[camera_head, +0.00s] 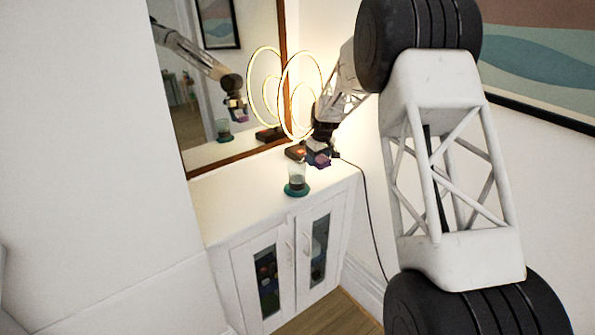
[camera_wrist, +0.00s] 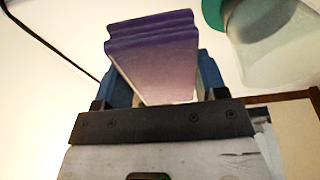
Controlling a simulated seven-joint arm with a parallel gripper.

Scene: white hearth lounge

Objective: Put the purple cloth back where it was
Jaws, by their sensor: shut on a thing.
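The purple cloth (camera_head: 320,160) is a small folded block at the right back of the white cabinet top. In the wrist view the cloth (camera_wrist: 152,58) has a wavy, layered far edge. My gripper (camera_head: 318,153) is shut on it, with one blue finger on each side (camera_wrist: 163,82). The cloth is close over the cabinet top; I cannot tell whether it touches.
A lit ring lamp (camera_head: 300,95) stands behind, before the mirror (camera_head: 220,158). A black cord (camera_head: 368,205) runs down the right side. The cabinet top (camera_head: 240,205) is clear at left.

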